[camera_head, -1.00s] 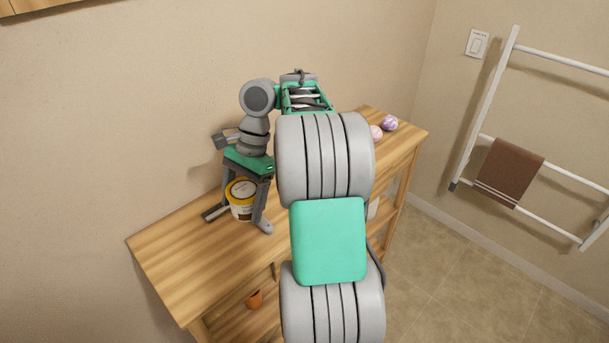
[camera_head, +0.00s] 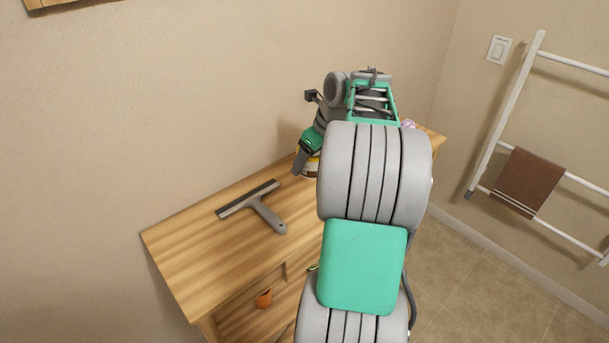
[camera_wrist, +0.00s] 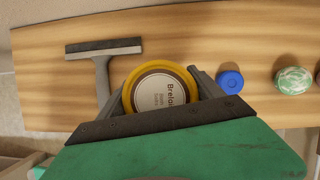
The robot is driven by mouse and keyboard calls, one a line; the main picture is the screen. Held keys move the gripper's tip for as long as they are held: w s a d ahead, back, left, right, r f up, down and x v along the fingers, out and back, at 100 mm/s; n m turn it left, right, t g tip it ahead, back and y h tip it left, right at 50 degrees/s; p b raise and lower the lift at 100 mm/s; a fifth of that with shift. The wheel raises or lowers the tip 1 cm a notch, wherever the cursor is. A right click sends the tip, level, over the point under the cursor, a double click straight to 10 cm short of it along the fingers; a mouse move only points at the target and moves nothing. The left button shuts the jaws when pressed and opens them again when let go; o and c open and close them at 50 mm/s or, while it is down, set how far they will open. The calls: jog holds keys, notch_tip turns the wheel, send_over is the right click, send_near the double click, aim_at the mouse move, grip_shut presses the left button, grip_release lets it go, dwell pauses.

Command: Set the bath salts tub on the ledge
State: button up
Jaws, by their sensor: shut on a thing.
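The bath salts tub is a small round tub with a yellow rim and a pale printed lid (camera_wrist: 158,90). In the head view the tub (camera_head: 312,167) shows only in part, behind my arm. My gripper (camera_wrist: 163,86) is shut on the tub, with one finger on each side of it in the wrist view. In the head view my gripper (camera_head: 306,155) is tilted, over the far middle of a wooden table (camera_head: 200,258). I cannot tell how high the tub is above the tabletop. No separate ledge can be made out.
A grey squeegee (camera_head: 262,207) lies on the tabletop, left of the tub. A blue round cap (camera_wrist: 231,80) and a green-and-white ball (camera_wrist: 293,80) are to the tub's right. An orange object (camera_head: 264,299) is below the tabletop. A white towel rail (camera_head: 500,120) stands right.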

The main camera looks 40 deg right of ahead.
send_over(299, 181)
jog(key=s, duration=0.2)
jog(key=f, duration=0.5)
jog(key=shift+w+d+f, duration=0.1)
jog(key=shift+w+f, duration=0.05)
jog(key=shift+w, duration=0.1)
jog(key=shift+w+f, duration=0.1)
jog(key=shift+f, duration=1.5)
jog(key=o, duration=1.3)
jog(key=shift+f, duration=0.15)
jog(key=o, duration=0.4)
